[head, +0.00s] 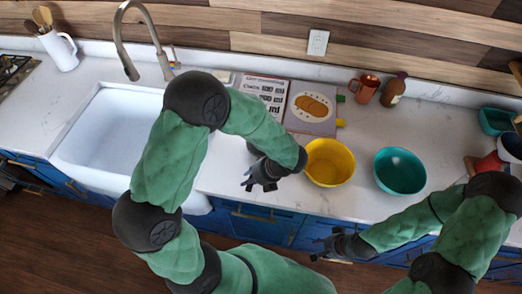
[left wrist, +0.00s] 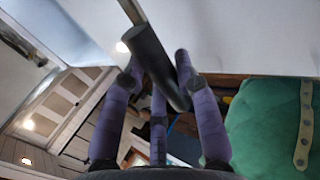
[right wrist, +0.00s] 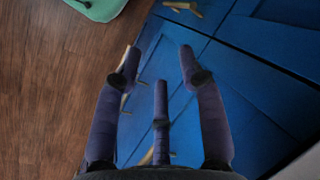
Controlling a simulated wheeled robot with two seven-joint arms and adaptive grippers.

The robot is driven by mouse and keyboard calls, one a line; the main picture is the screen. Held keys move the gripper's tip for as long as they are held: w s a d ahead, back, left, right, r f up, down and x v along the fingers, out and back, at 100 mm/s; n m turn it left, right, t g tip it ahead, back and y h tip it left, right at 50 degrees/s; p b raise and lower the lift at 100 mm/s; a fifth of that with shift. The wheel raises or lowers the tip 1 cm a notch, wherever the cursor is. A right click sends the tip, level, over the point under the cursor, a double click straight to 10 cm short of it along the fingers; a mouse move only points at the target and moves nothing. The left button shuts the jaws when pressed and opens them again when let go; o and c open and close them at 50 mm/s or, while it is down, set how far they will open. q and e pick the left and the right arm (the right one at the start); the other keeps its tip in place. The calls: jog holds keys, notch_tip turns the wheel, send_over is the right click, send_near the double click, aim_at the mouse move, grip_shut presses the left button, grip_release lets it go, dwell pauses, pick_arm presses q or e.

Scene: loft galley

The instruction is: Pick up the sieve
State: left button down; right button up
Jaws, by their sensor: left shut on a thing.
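The sieve shows only as a dark cylindrical handle (left wrist: 160,62) with a thin metal rod at its upper end, in the left wrist view. Its bowl is not in that view, and in the head view I cannot make the sieve out behind my left arm. My left gripper (head: 259,180) is at the counter's front edge, left of the yellow bowl, with its fingers closed around the handle. My right gripper (head: 335,246) is in front of the blue cabinets, below counter height. In the right wrist view its fingers (right wrist: 159,60) are spread and empty.
A yellow bowl (head: 330,163) stands just right of my left gripper, and a teal bowl (head: 400,171) is further right. A white sink (head: 105,135) is at left. Books (head: 310,107), a copper mug (head: 365,88) and a brown bottle (head: 393,90) are at the back.

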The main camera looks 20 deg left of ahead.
pick_arm(q)
jog(key=shift+r, duration=0.5)
notch_tip(320, 180, up, 2)
jog(key=shift+r+p, duration=0.2)
jog(key=shift+p, duration=0.35)
jog(key=s+d+r+p, duration=0.2)
jog(key=s+d+r, duration=0.6)
jog(key=d, duration=0.3)
jog(key=shift+s+r+p, duration=0.4)
jog(key=shift+r, duration=0.45)
pick_arm(e)
notch_tip(320, 180, up, 4)
jog(key=shift+f, duration=0.1)
pick_arm(q)
jog(key=shift+w, duration=0.1)
